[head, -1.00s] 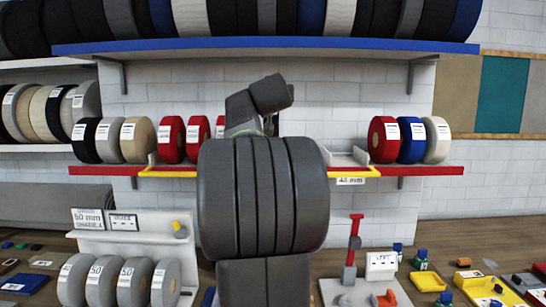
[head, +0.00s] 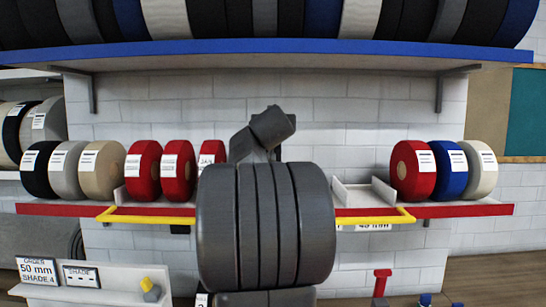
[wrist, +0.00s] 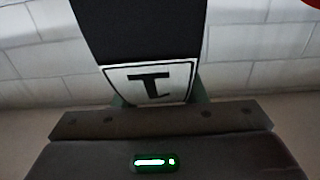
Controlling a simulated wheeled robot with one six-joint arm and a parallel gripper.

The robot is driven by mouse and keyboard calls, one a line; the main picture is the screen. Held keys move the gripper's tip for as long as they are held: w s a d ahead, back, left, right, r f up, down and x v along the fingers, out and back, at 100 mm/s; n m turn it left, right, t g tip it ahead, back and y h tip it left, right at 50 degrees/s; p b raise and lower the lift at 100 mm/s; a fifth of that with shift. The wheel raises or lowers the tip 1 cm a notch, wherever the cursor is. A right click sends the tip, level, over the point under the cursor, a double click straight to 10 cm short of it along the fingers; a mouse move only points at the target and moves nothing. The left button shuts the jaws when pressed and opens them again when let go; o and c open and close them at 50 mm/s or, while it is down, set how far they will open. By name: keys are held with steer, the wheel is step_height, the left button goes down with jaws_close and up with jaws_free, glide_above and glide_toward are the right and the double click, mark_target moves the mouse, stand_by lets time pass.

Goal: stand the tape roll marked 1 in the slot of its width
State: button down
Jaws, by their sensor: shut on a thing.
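In the wrist view, a dark thing (wrist: 138,30) with a white label (wrist: 150,84) is at my gripper (wrist: 158,104). The label's black mark looks like an upside-down 1, so this appears to be the tape roll marked 1. My gripper is shut on it; small parts of the fingers show beside the label. In the head view my arm hides both gripper and roll. A pale slot divider (head: 365,196) stands on the red shelf (head: 460,211), right of my arm. Behind my arm, the middle of the shelf is hidden.
A yellow rail (head: 150,219) runs along the shelf front. Red rolls (head: 143,172) stand left of the middle; a red roll (head: 412,170), a blue roll (head: 450,170) and a white roll (head: 480,168) stand right. A blue shelf (head: 300,54) with several rolls overhangs.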

step_height(320, 180, down, 6)
steer(key=b, duration=0.3)
steer(key=shift+f+b, duration=0.25)
steer(key=shift+b, duration=0.05)
steer(key=shift+a, duration=0.1)
steer(key=shift+f, duration=0.15)
steer(key=c, duration=0.9)
jaws_free()
steer(key=s+b, duration=0.2)
steer(key=s, duration=1)
